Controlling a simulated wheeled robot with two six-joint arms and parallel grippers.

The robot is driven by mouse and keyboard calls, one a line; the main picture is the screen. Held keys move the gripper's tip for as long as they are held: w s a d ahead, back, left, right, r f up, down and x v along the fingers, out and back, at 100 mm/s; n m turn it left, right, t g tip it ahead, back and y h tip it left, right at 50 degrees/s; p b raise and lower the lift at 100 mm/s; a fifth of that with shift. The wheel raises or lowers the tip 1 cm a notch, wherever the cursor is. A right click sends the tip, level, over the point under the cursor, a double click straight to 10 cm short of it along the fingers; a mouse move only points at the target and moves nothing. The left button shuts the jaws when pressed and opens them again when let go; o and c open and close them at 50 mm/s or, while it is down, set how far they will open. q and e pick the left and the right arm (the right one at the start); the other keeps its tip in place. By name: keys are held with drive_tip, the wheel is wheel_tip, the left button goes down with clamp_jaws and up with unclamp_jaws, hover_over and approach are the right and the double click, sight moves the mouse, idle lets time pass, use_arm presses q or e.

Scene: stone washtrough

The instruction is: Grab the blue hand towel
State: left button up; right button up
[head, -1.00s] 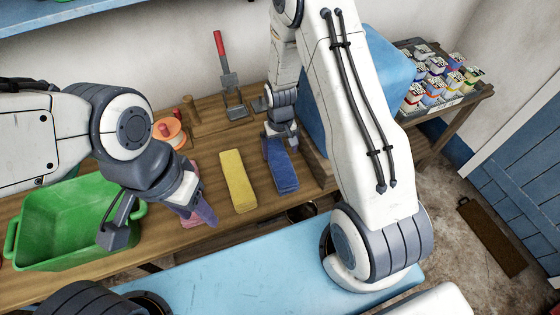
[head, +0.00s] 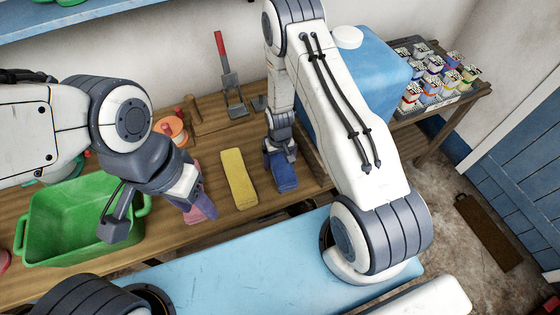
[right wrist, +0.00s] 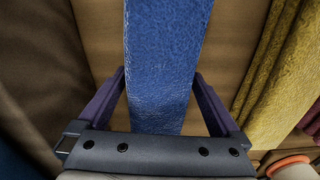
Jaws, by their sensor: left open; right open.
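The blue hand towel (head: 286,183) lies folded flat on the wooden table, right of a yellow towel. My right gripper (head: 280,155) is open above it, pointing down, and hides its far part in the head view. In the right wrist view the blue towel (right wrist: 165,60) runs between the two spread fingers of my right gripper (right wrist: 160,97), one on each side. I cannot tell whether the fingers touch it. My left gripper (head: 158,212) is open near the table's front edge, beside a pink towel.
The yellow towel (head: 238,178) lies left of the blue one, and the pink towel (head: 203,207) is further left. A green tub (head: 70,225) stands at the left. A large blue container (head: 365,75) stands close on the right of my right arm. A red-handled tool (head: 229,75) is at the back.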

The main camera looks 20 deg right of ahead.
drive_tip(key=c, duration=1.3)
drive_tip(key=shift+r, duration=0.1)
